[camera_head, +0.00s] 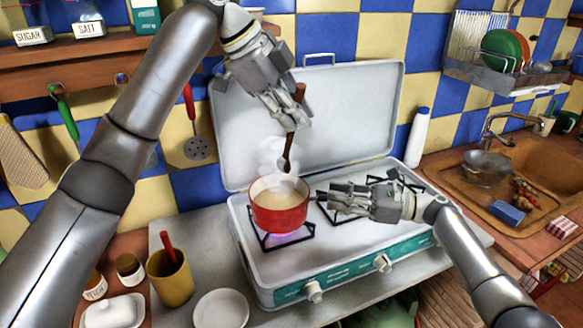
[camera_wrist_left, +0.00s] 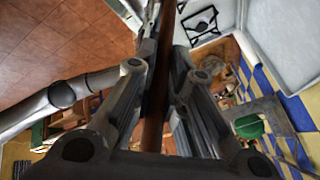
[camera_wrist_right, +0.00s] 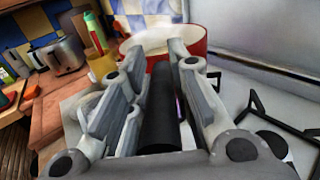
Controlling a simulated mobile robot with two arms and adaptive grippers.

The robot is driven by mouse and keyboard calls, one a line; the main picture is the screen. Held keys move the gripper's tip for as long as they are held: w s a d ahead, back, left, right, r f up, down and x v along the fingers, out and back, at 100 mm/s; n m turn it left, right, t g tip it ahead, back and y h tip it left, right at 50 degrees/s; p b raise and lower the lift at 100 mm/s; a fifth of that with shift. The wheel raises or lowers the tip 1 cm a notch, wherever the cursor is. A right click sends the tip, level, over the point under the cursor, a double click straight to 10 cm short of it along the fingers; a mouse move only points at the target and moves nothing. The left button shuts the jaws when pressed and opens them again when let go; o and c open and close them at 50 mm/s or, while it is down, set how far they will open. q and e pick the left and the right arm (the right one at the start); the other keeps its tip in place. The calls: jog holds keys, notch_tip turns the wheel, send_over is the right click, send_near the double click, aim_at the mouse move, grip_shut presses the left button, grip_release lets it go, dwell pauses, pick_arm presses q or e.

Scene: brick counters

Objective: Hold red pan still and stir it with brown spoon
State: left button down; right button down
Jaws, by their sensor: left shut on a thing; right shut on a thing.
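The red pan (camera_head: 280,212) sits on the left burner of the white camping stove and holds a pale liquid; steam rises from it. My right gripper (camera_head: 332,198) is shut on the pan's dark handle (camera_wrist_right: 160,118); the red pan (camera_wrist_right: 190,42) shows beyond its fingers in the right wrist view. My left gripper (camera_head: 290,112) is shut on the brown spoon (camera_head: 291,135), which hangs nearly upright with its bowl end just above the pan's liquid. In the left wrist view the spoon's shaft (camera_wrist_left: 156,110) runs between the fingers.
The stove (camera_head: 350,262) has its lid (camera_head: 340,110) raised behind. A yellow mug (camera_head: 171,282), a white plate (camera_head: 221,310) and a butter dish (camera_head: 113,312) stand at the front left. A white bottle (camera_head: 417,138) stands right of the lid; the sink (camera_head: 530,190) is at right.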

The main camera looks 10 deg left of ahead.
dwell(0.3)
jog(key=c, duration=1.3)
grip_release()
jog(key=shift+o, duration=0.2)
jog(key=d, duration=1.2)
jog(key=shift+s, duration=0.45)
pick_arm(q)
jog(key=shift+d, duration=0.1)
pick_arm(e)
jog(key=shift+d, duration=0.1)
